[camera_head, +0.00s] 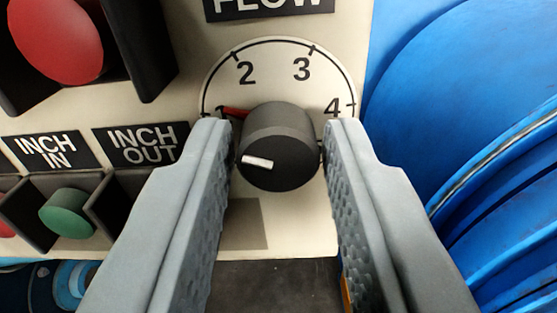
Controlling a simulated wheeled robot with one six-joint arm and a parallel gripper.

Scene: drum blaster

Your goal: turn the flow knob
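The flow knob (283,133) is a dark grey round knob with a white pointer mark on its face. The mark lies toward the left and slightly down. The FLOW label is cut off at the top. My gripper (278,135) has its two grey fingers apart, one on each side of the knob. The left finger's tip partly covers the 1. I cannot tell whether either finger touches the knob.
A large red button (55,36) between black guards is at the upper left. A green button (70,212) sits below the INCH OUT label (142,143), left of my left finger. Large blue ribbed drums (465,110) fill the right side, close to the panel edge.

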